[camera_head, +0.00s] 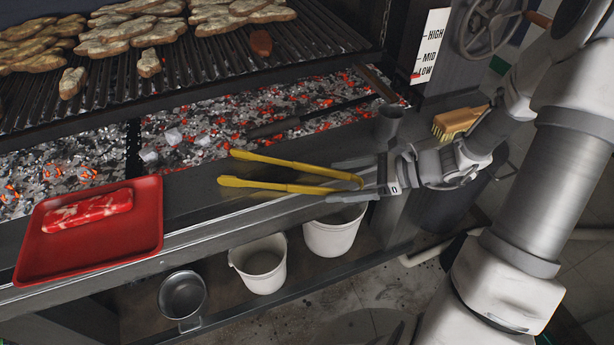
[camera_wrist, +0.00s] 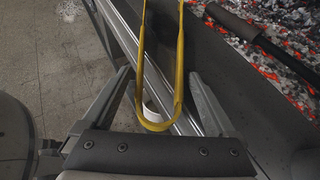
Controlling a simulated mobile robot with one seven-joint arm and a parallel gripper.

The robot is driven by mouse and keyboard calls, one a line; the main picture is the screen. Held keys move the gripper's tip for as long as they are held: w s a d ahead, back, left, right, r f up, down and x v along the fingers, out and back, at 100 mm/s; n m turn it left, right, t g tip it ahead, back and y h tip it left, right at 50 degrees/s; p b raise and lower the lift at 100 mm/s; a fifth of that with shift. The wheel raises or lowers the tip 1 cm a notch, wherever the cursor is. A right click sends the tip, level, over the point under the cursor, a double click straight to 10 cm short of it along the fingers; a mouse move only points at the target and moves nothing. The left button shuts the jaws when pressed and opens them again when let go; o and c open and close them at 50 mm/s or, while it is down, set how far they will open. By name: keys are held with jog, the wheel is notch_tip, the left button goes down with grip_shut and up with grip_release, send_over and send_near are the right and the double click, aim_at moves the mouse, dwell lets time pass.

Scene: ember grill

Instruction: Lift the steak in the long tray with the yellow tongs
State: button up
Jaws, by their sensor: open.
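A raw red marbled steak (camera_head: 86,211) lies in the red tray (camera_head: 105,250) on the left of the grill's front ledge. The yellow tongs (camera_head: 280,187) lie on the ledge, their two arms pointing left toward the tray and spread apart. My gripper (camera_head: 334,181) is at the tongs' bent right end, open, with one finger on each side. In the wrist view the tongs' U-shaped bend (camera_wrist: 155,126) sits between the fingers of my gripper (camera_wrist: 158,75), with a gap visible on both sides.
Glowing coals (camera_head: 220,125) and a dark-handled tool (camera_head: 300,122) lie behind the ledge. White buckets (camera_head: 262,266) and a metal pot (camera_head: 182,298) are below.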

jog(key=c, duration=0.6)
jog(key=shift+r+p, duration=0.4)
jog(key=shift+r, duration=0.05)
jog(key=c, duration=0.4)
notch_tip(320, 180, up, 9)
jog(key=p, duration=0.8)
jog(key=shift+r, duration=0.15)
jog(key=o, duration=0.6)
jog(key=shift+o, duration=0.2)
jog(key=shift+c, duration=1.4)
